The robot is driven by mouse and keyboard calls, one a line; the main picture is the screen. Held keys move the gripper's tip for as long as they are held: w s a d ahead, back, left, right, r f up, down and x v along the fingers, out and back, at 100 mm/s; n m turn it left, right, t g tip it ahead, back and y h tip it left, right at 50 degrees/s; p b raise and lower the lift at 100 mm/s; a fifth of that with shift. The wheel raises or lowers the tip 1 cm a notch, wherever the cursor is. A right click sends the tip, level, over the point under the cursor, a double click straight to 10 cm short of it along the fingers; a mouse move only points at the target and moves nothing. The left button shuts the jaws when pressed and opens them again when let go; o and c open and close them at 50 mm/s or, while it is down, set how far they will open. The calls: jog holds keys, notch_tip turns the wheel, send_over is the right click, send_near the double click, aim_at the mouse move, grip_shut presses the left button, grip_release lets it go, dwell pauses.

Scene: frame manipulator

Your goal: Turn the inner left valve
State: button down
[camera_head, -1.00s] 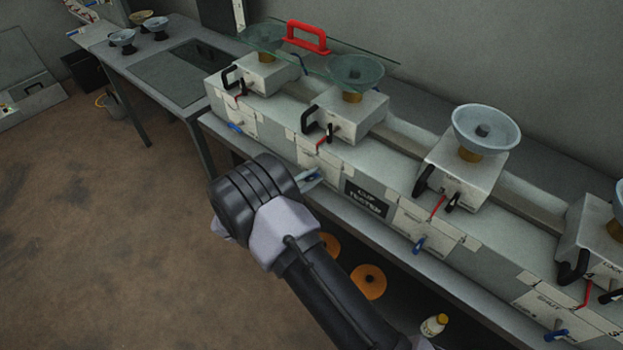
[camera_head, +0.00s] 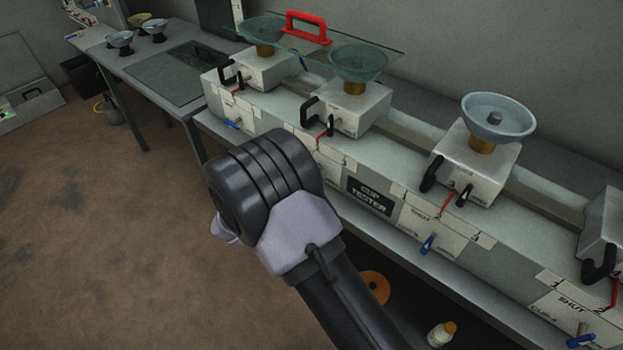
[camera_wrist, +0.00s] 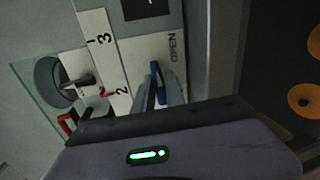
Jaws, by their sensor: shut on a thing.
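The inner left valve is a blue lever (camera_wrist: 157,80) on the front panel of the second tester unit from the left. In the wrist view, my gripper (camera_wrist: 161,92) is shut on this lever, with its fingers on either side. The word OPEN is on the panel beside the lever. In the head view, my arm hides the gripper and this valve. The second unit (camera_head: 357,112) shows above my arm, with a black handle and a glass bowl on top.
A glass sheet (camera_head: 392,54) with a red handle (camera_head: 307,27) lies over the two left bowls. Other blue valves stand at the far left (camera_head: 231,124) and inner right (camera_head: 428,244). An orange disc (camera_head: 375,287) and a bottle (camera_head: 441,333) are under the bench. The floor at left is open.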

jog(key=shift+m+b, duration=0.4)
jog(key=shift+m, duration=0.1)
jog(key=c, duration=1.4)
grip_release()
jog(key=p+v, duration=0.5)
jog(key=v, duration=1.2)
jog(key=shift+s, duration=0.35)
